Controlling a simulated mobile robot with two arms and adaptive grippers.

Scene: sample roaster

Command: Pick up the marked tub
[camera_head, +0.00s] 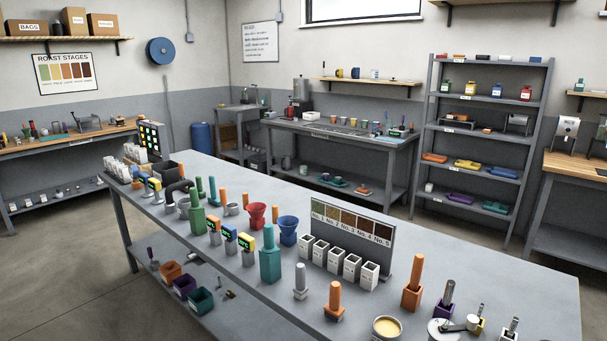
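I cannot tell which tub is the marked one. A row of several small white square tubs (336,261) stands on the long grey table, in front of a sample board (354,222) labelled No. 1 to No. 5. Their fronts carry small dark marks that are too small to read. Open bins in orange (171,272), purple (184,287) and teal (201,301) sit on the table's lower shelf. More white containers (134,154) stand at the table's far left end. Neither of my grippers is in view.
Orange (334,303), teal (270,256) and grey (300,283) upright tools crowd the near table around the white tubs. A round tin (386,328) and scoops are at the front right. A tall shelf rack (549,100) and a workbench (405,140) stand behind, with floor between.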

